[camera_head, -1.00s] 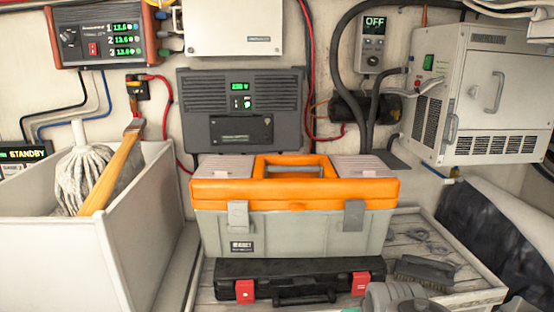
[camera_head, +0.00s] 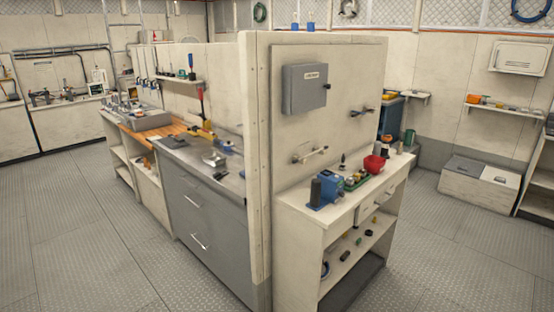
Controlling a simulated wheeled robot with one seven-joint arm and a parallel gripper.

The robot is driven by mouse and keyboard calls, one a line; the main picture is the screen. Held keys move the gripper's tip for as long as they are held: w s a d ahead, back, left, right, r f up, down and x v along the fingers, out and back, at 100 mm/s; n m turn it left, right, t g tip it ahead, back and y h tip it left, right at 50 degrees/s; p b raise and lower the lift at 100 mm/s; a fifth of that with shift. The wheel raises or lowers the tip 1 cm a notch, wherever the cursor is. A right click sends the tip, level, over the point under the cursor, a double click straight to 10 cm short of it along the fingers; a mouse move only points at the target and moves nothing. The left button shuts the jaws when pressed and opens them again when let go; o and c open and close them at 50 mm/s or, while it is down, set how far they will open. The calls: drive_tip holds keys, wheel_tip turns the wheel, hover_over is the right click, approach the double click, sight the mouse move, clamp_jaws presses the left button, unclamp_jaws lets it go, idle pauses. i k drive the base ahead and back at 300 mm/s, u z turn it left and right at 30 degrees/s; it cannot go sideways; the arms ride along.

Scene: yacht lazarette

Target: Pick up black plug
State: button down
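I cannot make out a black plug for certain. Several small dark items (camera_head: 345,255) lie on the middle shelf of the white shelf unit (camera_head: 302,222), too small to identify. A small dark pointed item (camera_head: 342,161) stands on its top near a red bowl (camera_head: 374,165). A black cylinder (camera_head: 316,191) stands there beside a blue device (camera_head: 328,187). My gripper is not in view.
A cream partition (camera_head: 257,130) stands in the middle, with a grey drawer cabinet (camera_head: 200,235) and a wooden worktop (camera_head: 170,131) along its left side. A low box (camera_head: 478,185) stands at the right wall. The metal floor (camera_head: 70,240) is clear at left and right.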

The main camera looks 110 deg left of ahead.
sight(342, 167)
drive_tip(key=u, duration=0.45)
drive_tip(key=k, duration=0.65)
drive_tip(key=u, duration=1.85)
drive_tip(key=i, duration=0.95)
drive_tip(key=u, duration=0.9)
drive_tip(key=i, duration=1.05)
drive_tip(key=z, duration=1.2)
drive_tip(key=i, duration=3.55)
drive_tip(key=u, duration=2.4)
